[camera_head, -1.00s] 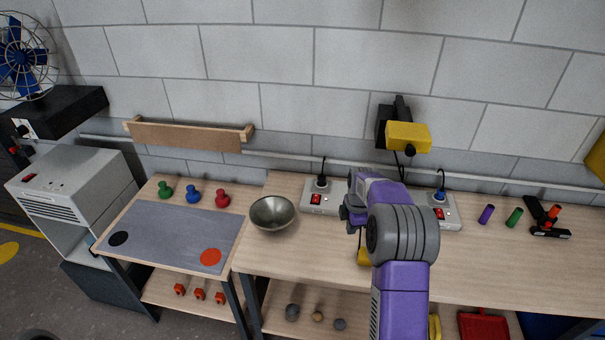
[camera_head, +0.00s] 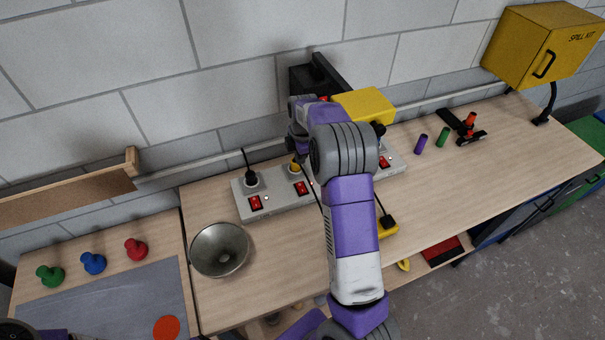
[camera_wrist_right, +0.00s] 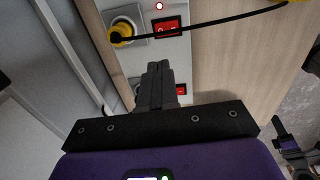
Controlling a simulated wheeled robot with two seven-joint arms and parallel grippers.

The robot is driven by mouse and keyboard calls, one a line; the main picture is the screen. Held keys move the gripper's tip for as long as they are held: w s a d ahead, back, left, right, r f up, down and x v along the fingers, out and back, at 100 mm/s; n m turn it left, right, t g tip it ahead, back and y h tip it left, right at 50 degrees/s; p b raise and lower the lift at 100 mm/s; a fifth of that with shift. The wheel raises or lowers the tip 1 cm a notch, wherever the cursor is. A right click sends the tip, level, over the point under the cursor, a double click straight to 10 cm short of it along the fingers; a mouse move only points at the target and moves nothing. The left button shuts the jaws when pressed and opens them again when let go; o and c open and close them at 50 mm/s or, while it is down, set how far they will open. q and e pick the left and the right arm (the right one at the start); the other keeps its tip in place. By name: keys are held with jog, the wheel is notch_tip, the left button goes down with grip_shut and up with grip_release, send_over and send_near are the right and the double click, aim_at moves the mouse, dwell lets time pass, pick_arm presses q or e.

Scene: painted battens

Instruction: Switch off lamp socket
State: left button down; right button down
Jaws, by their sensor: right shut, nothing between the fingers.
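A pale grey socket strip (camera_head: 280,203) with red rocker switches lies along the wall side of the bench. A black plug (camera_head: 251,179) and a yellow plug (camera_head: 295,168) stand in it; the sockets farther right are partly behind my right arm. In the wrist view, the yellow plug (camera_wrist_right: 122,33) sits beside a red switch (camera_wrist_right: 168,28). My right gripper (camera_wrist_right: 158,66) is shut and empty, its tips over the strip just below that switch; contact cannot be told. In the head view its fingers are hidden behind the arm.
A metal bowl (camera_head: 219,250) stands left of my arm. A yellow box on a black wall mount (camera_head: 362,104) is close behind my wrist. Purple (camera_head: 421,144) and green (camera_head: 442,137) cylinders lie to the right. The right bench surface is mostly clear.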

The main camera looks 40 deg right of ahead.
aim_at(299, 185)
jog(key=shift+s+d, duration=0.1)
jog(key=shift+s, duration=0.1)
jog(key=f, duration=0.4)
jog(key=w+f+p, duration=0.1)
jog(key=f, duration=0.9)
jog(key=shift+w+d, duration=0.25)
jog(key=shift+w, duration=0.15)
jog(key=shift+w+d+f+b, duration=0.1)
jog(key=shift+f+b, duration=0.3)
jog(key=shift+b, duration=0.2)
jog(key=shift+r+p, duration=0.25)
jog(key=shift+p, duration=0.05)
